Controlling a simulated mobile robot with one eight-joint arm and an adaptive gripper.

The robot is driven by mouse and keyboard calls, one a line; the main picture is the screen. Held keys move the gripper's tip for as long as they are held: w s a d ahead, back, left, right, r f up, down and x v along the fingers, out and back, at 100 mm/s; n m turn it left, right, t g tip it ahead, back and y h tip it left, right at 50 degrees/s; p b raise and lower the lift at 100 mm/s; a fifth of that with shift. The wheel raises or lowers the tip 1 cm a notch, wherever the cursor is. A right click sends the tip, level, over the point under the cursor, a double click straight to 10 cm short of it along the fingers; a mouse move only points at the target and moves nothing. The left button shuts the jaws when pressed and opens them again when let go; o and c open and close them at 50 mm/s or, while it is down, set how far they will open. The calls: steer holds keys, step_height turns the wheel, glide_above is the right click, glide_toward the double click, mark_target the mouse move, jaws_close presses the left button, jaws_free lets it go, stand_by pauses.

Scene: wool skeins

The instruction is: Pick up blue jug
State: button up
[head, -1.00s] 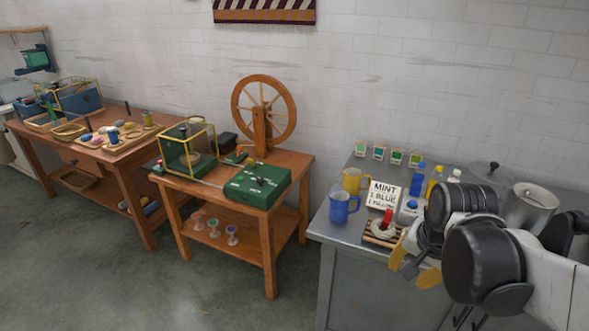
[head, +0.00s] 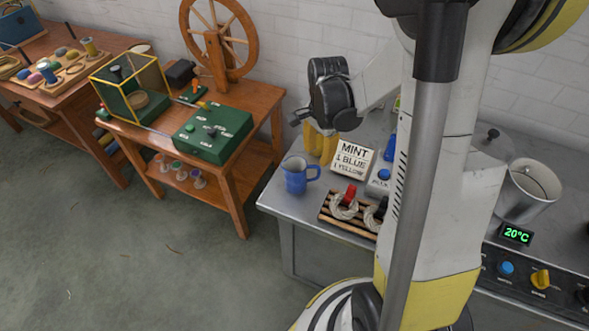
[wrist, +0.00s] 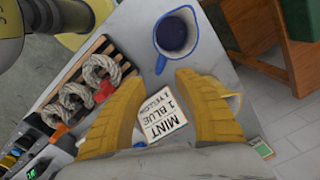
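The blue jug (head: 296,178) stands upright near the front left corner of the grey metal counter, its handle to the right in the head view. In the wrist view the blue jug (wrist: 176,36) is at the top centre, its handle pointing down toward the gap between my fingers. My gripper (head: 320,148) is above the counter, behind and slightly right of the jug. In the wrist view my gripper (wrist: 160,80) has its yellow fingers spread wide with nothing held. The jug lies beyond the fingertips, apart from them.
A recipe card (head: 353,160) reading MINT, 1 BLUE, 1 YELLOW stands close by. A wooden rack with skeins (head: 348,222) is right of the blue jug. A steel pot (head: 525,195) stands farther right.

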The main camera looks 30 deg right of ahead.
mark_target(319, 169)
step_height(319, 169, down, 3)
steer(key=shift+r+b, duration=0.15)
steer(key=shift+b, duration=0.15)
steer(key=f+b, duration=0.1)
steer(key=f, duration=0.2)
steer(key=f+b, duration=0.1)
steer(key=f, duration=0.1)
steer(key=shift+s+d+f+b, duration=0.1)
steer(key=shift+d+f+b, duration=0.15)
steer(key=shift+d+b, duration=0.1)
steer(key=shift+r, duration=0.1)
jaws_close()
